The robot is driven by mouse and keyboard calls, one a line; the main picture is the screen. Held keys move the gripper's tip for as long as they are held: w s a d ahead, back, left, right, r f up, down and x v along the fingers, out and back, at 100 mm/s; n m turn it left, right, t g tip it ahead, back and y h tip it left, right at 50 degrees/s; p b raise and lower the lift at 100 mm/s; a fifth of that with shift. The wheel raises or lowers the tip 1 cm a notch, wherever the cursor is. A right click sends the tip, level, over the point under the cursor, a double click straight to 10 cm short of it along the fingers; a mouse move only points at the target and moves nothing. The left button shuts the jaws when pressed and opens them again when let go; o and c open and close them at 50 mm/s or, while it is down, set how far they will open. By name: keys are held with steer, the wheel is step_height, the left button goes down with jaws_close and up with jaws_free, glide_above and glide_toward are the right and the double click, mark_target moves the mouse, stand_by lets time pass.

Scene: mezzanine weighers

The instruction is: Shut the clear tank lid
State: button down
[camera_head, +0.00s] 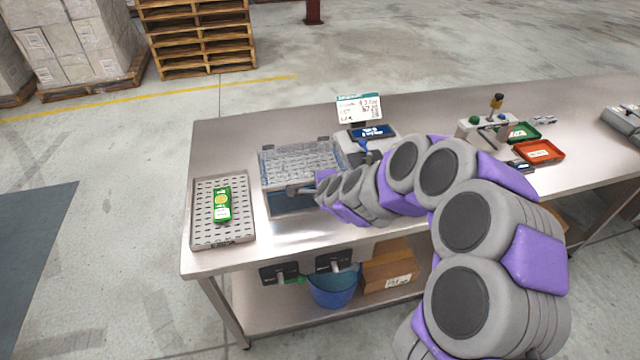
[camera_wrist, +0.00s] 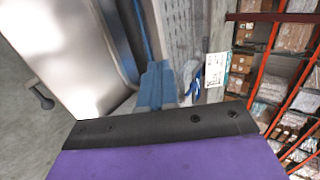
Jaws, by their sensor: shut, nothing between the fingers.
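The clear tank (camera_head: 290,204) stands on the steel bench, left of the scale, with bluish sides and a grid-like pattern seen through its top. Its clear lid (camera_head: 300,160) appears to lie over the top, with dark fittings at the back edge; I cannot tell whether it is fully down. My gripper (camera_head: 293,190) is shut and empty at the tank's front right, over or against its upper front edge; contact is unclear. My arm hides the tank's right front corner.
A perforated tray (camera_head: 240,228) with a green packet (camera_head: 222,204) is left of the tank. A scale (camera_head: 372,133) with a price sign (camera_head: 359,108) stands behind right. Green (camera_head: 524,132) and orange (camera_head: 540,152) trays lie farther right.

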steer(key=f, duration=0.1)
steer(key=f+b, duration=0.1)
steer(key=shift+s+a+f, duration=0.15)
steer(key=shift+s+f, duration=0.15)
steer(key=shift+f, duration=0.1)
stand_by(0.3)
